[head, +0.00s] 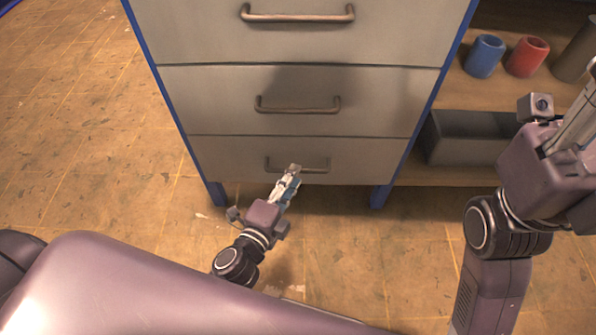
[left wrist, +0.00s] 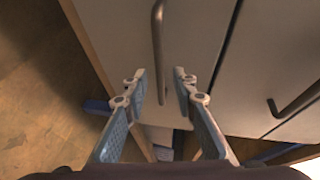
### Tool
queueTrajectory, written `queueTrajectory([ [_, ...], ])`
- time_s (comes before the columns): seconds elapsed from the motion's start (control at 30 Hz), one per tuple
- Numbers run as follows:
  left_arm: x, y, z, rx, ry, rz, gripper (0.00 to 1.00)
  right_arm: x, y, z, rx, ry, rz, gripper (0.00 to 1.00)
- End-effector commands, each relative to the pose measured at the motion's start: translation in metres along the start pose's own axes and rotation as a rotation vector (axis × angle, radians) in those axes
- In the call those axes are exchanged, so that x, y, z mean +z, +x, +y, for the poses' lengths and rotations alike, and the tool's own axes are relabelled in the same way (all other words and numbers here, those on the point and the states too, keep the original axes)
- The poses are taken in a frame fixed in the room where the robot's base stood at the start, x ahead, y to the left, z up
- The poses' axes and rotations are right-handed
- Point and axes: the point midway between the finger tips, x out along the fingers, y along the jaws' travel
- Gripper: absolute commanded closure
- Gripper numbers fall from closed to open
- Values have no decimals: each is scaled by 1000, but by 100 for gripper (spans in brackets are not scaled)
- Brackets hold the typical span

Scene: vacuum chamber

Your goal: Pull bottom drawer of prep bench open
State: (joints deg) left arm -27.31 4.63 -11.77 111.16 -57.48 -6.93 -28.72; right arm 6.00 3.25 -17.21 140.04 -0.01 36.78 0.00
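The prep bench (head: 297,92) has a stack of grey drawers in a blue frame. The bottom drawer (head: 230,160) looks flush with the drawer above it. Its bar handle (head: 318,168) also shows in the left wrist view (left wrist: 157,45). My left gripper (head: 292,171) is at this handle and hides part of it in the head view. In the left wrist view its two fingers (left wrist: 159,76) are apart, with the handle running between their tips and a gap on both sides. My right gripper (head: 580,118) is at the right edge, partly cut off, away from the drawers.
The middle drawer's handle (head: 298,105) is just above; it shows at right in the left wrist view (left wrist: 300,101). Open shelves at right hold a blue cup (head: 485,57), a red cup (head: 527,57) and a dark grey bin (head: 465,138). The floor (head: 85,120) at left is clear.

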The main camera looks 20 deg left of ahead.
Motion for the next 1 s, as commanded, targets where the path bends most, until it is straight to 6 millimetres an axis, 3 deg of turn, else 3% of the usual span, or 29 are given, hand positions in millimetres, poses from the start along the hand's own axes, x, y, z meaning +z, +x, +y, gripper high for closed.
queueTrajectory([
  [0.23, 0, 30, 1, 0, 0, 1, 74, -2, 2, -1, -6, -2, 13, 60],
  [0.6, 0, 36, 1, 2, -1, -1, 74, -1, 2, -1, -7, -2, 14, 60],
  [0.83, 0, 36, 1, 2, -1, -1, 99, -2, 3, -1, -7, -2, 14, 60],
  [1.0, 0, 35, 1, 2, -2, -1, 100, -2, 3, -1, -7, -2, 15, 60],
])
